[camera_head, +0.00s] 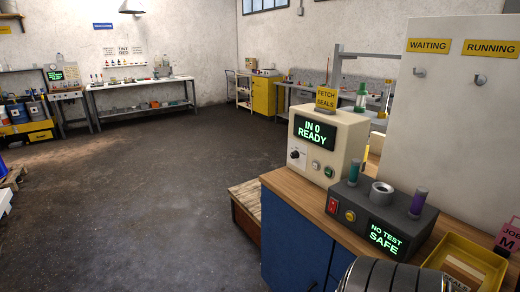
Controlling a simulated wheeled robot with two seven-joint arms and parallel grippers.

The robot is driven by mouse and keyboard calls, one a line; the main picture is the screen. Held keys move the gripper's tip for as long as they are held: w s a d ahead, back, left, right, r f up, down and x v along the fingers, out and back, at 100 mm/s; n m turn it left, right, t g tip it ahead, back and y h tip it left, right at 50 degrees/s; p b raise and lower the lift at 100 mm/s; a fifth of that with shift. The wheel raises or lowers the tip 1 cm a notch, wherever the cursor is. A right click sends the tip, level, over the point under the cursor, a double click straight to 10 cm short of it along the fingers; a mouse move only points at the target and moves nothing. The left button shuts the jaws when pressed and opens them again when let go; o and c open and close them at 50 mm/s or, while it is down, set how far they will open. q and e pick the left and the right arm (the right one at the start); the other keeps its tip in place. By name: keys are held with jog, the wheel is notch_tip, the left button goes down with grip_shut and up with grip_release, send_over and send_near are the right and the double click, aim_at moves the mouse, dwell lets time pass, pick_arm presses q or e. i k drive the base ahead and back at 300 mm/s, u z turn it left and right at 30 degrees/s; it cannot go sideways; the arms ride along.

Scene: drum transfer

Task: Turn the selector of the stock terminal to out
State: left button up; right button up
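A beige terminal box (328,138) stands on the near wooden-topped bench at the right. Its lit screen (316,131) reads "IN 0 READY". A small dark selector knob (294,154) sits on the lower left of its front, on a pale plate whose marks are too small to read. Two round buttons are to the right of the knob. A yellow sign reading "FETCH SEALS" (327,96) stands on top. No label in view names it the stock terminal. Neither of my grippers is in view, and nothing touches the knob.
A dark grey tester (384,212) reading "NO TEST SAFE" stands in front of the terminal on the bench (302,200). A yellow tray (480,258) is at the lower right. A wooden crate (246,208) stands left of the bench. The concrete floor (140,210) is widely clear.

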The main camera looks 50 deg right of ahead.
aim_at(294, 155)
jog(key=z, duration=0.05)
jog(key=i, duration=1.25)
jog(key=z, duration=3.6)
